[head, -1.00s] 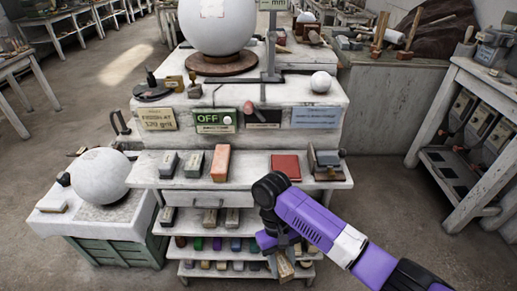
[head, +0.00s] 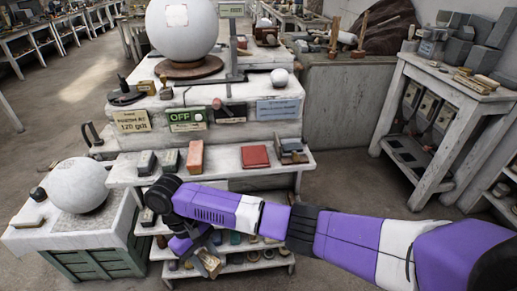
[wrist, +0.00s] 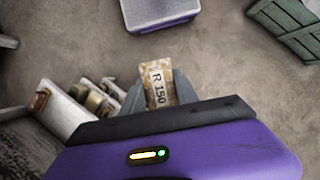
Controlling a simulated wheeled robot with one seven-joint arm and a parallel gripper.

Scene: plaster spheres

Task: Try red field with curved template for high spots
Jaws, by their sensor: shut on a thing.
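My gripper (head: 206,258) is low in front of the bench's lower shelves in the head view. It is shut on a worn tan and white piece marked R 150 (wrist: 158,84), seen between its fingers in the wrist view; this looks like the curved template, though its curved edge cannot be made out. The held piece also shows in the head view (head: 212,266). A large white sphere (head: 183,40) stands on a brown round base on the bench top. A faintly outlined square patch (head: 177,14) is on its front, well above and away from my gripper.
A smaller sphere (head: 77,184) sits on a white-topped green crate (head: 95,262) at left. The bench's middle shelf carries an orange block (head: 196,156) and a red block (head: 255,157). A panel reads OFF (head: 186,115). A side table (head: 440,95) stands at right, with open floor before it.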

